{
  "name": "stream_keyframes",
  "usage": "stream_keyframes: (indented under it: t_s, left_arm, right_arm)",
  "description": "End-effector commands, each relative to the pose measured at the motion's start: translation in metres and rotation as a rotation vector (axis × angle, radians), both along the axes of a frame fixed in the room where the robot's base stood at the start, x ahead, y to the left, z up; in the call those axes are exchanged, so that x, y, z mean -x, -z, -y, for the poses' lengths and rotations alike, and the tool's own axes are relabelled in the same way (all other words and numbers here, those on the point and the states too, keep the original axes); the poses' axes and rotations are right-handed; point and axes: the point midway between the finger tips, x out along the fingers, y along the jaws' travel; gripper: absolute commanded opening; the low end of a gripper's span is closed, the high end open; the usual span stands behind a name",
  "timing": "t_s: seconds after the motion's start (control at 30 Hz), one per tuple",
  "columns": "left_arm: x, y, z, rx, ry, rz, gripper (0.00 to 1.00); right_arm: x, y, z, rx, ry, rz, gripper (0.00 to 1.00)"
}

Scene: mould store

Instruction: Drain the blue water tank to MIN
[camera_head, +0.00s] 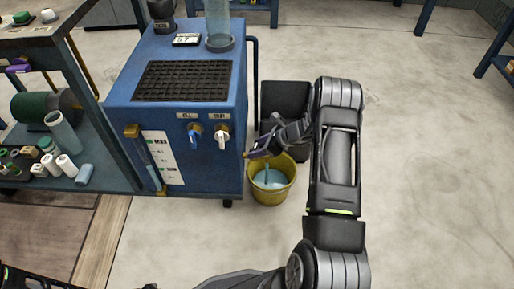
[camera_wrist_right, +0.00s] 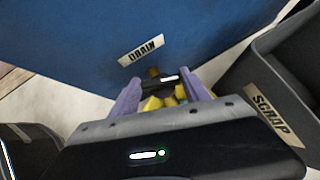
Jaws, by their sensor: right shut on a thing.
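The blue water tank (camera_head: 175,110) stands left of centre, with a sight tube (camera_head: 146,160) beside a white MAX/MIN scale (camera_head: 163,157); the level in the tube is too small to read. My right gripper (camera_head: 258,152) is at the tank's lower right, above a yellow bucket (camera_head: 270,190) holding some water. In the right wrist view its purple fingers (camera_wrist_right: 162,98) are shut around the drain tap, whose brass part (camera_wrist_right: 153,72) shows below the DRAIN label (camera_wrist_right: 141,50). The tap's handle is partly hidden between the fingers. My left gripper is out of view.
Two more taps, one blue (camera_head: 194,133) and one white (camera_head: 222,135), are on the tank's front. A dark scrap bin (camera_head: 284,100) stands behind the bucket. A shelf with bottles and rolls (camera_head: 60,135) is at left.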

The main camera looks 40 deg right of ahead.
Motion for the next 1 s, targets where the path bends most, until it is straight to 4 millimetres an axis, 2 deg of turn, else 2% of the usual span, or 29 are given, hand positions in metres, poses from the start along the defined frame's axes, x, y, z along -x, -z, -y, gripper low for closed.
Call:
stream_keyframes:
  t_s: [0.5,1.0]
  left_arm:
    - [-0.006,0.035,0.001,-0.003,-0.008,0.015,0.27]
    - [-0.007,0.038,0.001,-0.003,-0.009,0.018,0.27]
  right_arm:
    - [-0.002,0.003,0.004,0.000,-0.327,-0.001,0.14]
    - [-0.002,0.000,0.004,0.001,-0.369,0.000,0.14]
